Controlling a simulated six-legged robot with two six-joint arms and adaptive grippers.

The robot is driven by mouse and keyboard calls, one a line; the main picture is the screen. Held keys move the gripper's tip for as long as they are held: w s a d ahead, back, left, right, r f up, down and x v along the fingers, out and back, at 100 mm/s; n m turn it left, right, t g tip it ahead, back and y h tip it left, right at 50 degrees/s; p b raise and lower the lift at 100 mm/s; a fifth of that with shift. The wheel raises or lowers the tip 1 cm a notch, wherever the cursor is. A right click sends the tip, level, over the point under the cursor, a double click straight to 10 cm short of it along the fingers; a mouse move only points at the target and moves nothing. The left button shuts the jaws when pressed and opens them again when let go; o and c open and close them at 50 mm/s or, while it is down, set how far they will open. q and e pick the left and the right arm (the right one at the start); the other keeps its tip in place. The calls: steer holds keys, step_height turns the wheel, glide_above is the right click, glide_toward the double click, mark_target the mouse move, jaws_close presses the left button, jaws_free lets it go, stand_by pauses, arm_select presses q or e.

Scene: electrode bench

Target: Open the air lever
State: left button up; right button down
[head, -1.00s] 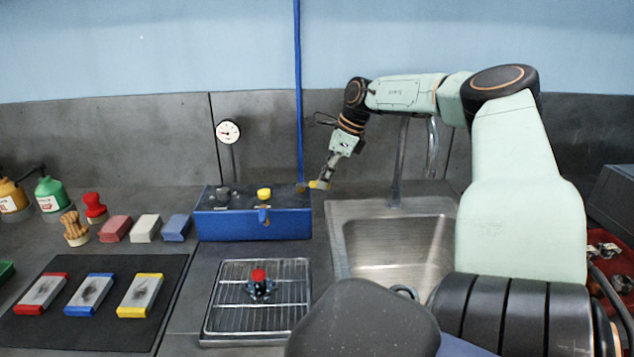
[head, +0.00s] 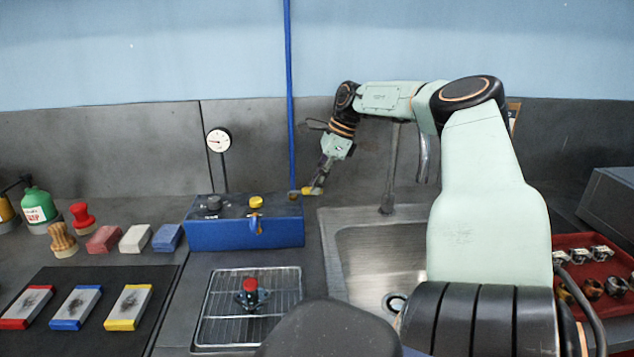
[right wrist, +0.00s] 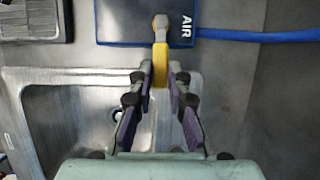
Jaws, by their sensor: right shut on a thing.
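The yellow air lever (head: 307,191) sticks out at the right end of the top of the blue box (head: 215,236). In the right wrist view the lever (right wrist: 160,68) points from the box edge, beside the AIR label, back between my fingers. It stands across the line of the blue air hose (right wrist: 255,35). My right gripper (head: 317,188) is shut on the lever; its fingertips (right wrist: 160,72) lie on both sides of it. My left gripper is not in view.
A gauge (head: 218,140) stands behind the box, and a yellow knob (head: 256,202) is on its top. The sink (head: 375,255) lies below my right arm. A wire rack (head: 222,297) stands in front of the box. Blocks and plates lie left; a red tray (head: 595,270) is right.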

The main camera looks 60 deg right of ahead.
steer(key=c, duration=1.3)
jaws_free()
steer(key=shift+w+a, duration=0.1)
steer(key=shift+w, duration=0.1)
steer(key=shift+s, duration=0.15)
steer(key=v, duration=1.2)
